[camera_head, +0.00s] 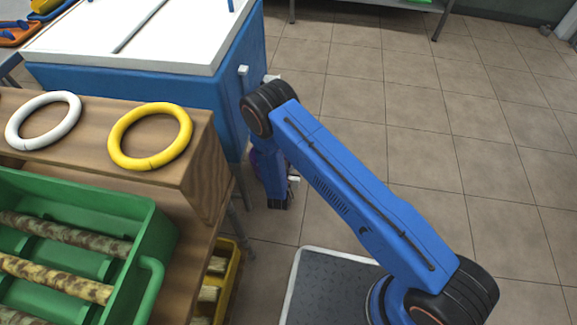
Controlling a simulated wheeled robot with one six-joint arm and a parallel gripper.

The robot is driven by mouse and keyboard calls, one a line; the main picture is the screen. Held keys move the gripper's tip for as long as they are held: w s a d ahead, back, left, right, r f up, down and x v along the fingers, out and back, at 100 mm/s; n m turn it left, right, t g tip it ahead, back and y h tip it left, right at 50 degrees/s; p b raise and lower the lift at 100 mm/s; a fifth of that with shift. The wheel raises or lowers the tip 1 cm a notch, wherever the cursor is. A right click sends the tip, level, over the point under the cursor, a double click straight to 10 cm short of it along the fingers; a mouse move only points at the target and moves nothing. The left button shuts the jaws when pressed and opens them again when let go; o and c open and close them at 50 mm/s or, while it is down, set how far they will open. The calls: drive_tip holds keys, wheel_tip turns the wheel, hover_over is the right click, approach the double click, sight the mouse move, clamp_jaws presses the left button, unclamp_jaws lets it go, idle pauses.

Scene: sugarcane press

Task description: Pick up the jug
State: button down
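I cannot make out a jug in the head camera view. My blue arm reaches from the lower right up to a black elbow, then hangs down beside the blue cabinet (170,88). The end of my arm, where my gripper (278,203) is, shows only as a small dark tip over the tiled floor. Its fingers are too small and too hidden to tell open from shut.
A wooden block (200,150) carries a white ring (14,130) and a yellow ring (121,146). A green crate (152,230) holds cane pieces. A yellow crate (233,275) with cane stands lower. The tiled floor (430,130) is open at right.

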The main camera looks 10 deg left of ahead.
drive_tip(key=shift+w+a+r, duration=0.1)
drive_tip(key=shift+r, duration=4.4)
